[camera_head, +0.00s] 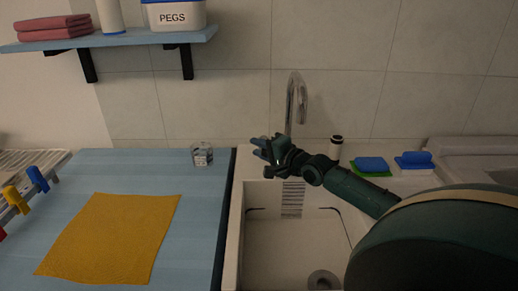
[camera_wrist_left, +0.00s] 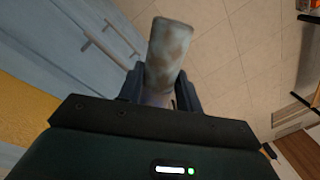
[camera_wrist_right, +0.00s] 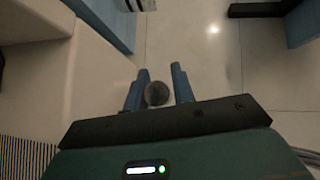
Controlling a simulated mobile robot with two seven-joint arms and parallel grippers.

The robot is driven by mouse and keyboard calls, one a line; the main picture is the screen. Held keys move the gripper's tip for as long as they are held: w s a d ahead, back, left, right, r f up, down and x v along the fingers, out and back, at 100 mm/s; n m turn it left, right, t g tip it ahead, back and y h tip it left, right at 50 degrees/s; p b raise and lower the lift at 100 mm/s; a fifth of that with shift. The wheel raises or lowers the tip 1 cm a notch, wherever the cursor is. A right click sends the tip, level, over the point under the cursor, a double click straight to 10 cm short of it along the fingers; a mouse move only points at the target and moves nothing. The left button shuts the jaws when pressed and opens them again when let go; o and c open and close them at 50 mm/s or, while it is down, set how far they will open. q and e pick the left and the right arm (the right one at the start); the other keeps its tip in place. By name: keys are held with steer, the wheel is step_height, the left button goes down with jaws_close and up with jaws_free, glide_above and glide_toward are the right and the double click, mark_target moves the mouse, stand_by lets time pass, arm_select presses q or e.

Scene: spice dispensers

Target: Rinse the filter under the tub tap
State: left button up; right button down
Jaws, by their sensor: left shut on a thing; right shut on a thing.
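The filter (camera_wrist_left: 168,55) is a pale cylinder with brown blotches in the left wrist view. My left gripper (camera_wrist_left: 160,88) is shut around it; neither shows in the head view. The curved metal tap (camera_head: 291,100) stands behind the white tub (camera_head: 285,245). No water stream shows below its spout. My right gripper (camera_head: 260,149) is at the tub's back rim, in front and left of the tap base. In the right wrist view its fingers (camera_wrist_right: 157,92) are shut on a small round dark knob (camera_wrist_right: 157,94), apparently the tap's handle. The tap base is partly hidden.
A yellow cloth (camera_head: 110,240) lies on the blue counter (camera_head: 200,215) left of the tub, with a small glass jar (camera_head: 202,154) behind it. A dark-capped bottle (camera_head: 336,149) and blue sponges (camera_head: 370,164) stand right of the tap. A shelf (camera_head: 120,39) hangs at upper left.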

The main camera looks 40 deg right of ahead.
arm_select(q)
steer(key=shift+r, duration=0.1)
step_height(320, 180, up, 3)
steer(key=p, duration=0.3)
steer(key=shift+f, duration=0.2)
arm_select(e)
steer(key=shift+r, duration=0.55)
arm_select(q)
steer(key=shift+w+d+r, duration=0.1)
steer(key=shift+r, duration=0.15)
arm_select(e)
steer(key=shift+w+d+g, duration=0.1)
steer(key=shift+g, duration=0.2)
arm_select(q)
steer(key=shift+f, duration=0.15)
arm_select(e)
steer(key=shift+f, duration=0.2)
steer(key=c, duration=1.2)
jaws_free()
steer(key=shift+o, duration=0.2)
arm_select(q)
steer(key=shift+r+p, duration=0.45)
arm_select(e)
steer(key=a+v, duration=0.1)
steer(key=v, duration=1.1)
steer(key=shift+d, duration=0.5)
